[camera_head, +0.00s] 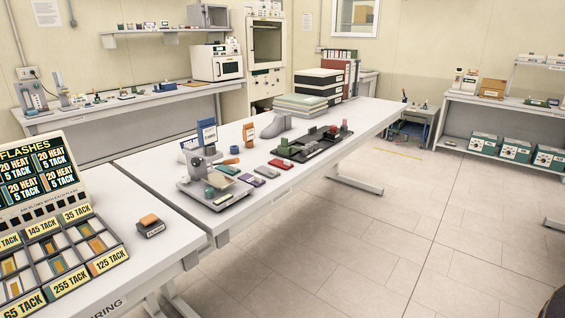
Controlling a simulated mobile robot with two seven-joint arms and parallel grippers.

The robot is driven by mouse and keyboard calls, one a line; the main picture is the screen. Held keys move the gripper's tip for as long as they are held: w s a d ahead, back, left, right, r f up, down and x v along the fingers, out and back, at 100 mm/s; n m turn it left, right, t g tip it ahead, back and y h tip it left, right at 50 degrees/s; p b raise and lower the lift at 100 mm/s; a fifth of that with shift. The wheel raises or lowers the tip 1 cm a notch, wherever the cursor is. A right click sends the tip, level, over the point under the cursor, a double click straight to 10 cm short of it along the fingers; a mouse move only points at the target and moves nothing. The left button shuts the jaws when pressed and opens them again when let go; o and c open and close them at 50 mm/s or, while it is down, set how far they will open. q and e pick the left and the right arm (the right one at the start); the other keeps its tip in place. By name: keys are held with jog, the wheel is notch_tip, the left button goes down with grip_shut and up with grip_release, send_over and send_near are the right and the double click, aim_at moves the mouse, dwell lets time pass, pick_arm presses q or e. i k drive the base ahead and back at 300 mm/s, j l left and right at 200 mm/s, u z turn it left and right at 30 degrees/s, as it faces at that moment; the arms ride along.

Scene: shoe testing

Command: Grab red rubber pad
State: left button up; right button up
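A small flat red pad (281,164) lies on the white middle table (285,188), near its front edge. It is at the right end of a short row of small pads. A purple pad (267,171) and a grey pad (251,180) lie to its left. Neither of my grippers is in view.
A grey testing device (212,180) stands left of the pads, and a dark tray (314,147) with small parts lies right behind them. Binders (340,75) and stacked boxes (318,88) stand farther back. A nearer table at left holds a labelled compartment tray (62,262). The tiled floor (400,220) at right is open.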

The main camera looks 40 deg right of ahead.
aim_at(285, 164)
jog(key=z, duration=1.2)
jog(key=i+u, duration=0.1)
jog(key=u, duration=0.45)
jog(key=i+l+u, duration=0.45)
jog(key=l+u, duration=0.25)
jog(key=i+l+u, duration=0.1)
jog(key=l, duration=0.25)
jog(key=i+l+u, duration=0.1)
jog(key=i+l, duration=0.15)
jog(key=l, duration=0.15)
